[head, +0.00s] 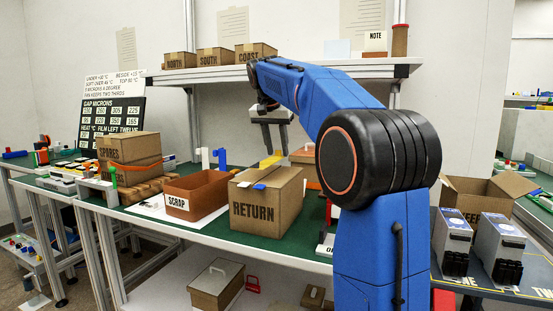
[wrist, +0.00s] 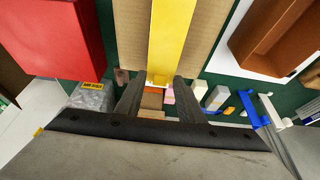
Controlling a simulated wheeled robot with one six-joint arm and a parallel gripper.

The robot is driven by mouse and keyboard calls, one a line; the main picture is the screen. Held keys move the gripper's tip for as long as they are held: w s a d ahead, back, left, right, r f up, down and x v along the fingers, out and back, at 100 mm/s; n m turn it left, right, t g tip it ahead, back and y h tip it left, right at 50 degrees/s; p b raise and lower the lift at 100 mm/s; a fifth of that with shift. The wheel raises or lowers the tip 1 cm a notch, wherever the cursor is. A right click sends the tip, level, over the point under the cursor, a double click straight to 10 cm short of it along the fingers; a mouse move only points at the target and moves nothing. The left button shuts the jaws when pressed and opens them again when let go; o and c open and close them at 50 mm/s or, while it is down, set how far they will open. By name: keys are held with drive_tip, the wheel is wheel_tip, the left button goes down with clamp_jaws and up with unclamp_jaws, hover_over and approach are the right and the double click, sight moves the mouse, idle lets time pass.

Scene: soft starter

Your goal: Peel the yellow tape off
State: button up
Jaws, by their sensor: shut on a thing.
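The yellow tape (wrist: 172,35) runs as a straight strip along a cardboard surface (wrist: 135,40) in the wrist view. Its near end lies between the fingertips of my gripper (wrist: 158,80), which is shut on it. In the head view, my gripper (head: 278,148) points down over the bench behind the RETURN box (head: 266,205), and a short piece of yellow shows just below the fingertips. Most of the tape is hidden there. I cannot tell how much of it is stuck down.
A brown SCRAP bin (head: 195,194) stands left of the RETURN box on white paper. White and blue posts (head: 221,158) stand behind it. A red block (wrist: 55,38) is left of the tape in the wrist view. A loaded shelf (head: 345,68) runs behind my arm.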

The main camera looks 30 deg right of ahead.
wheel_tip(320, 180, up, 7)
idle(0.4)
drive_tip(key=shift+r, duration=1.8)
drive_tip(key=shift+r, duration=0.25)
drive_tip(key=shift+r, duration=0.1)
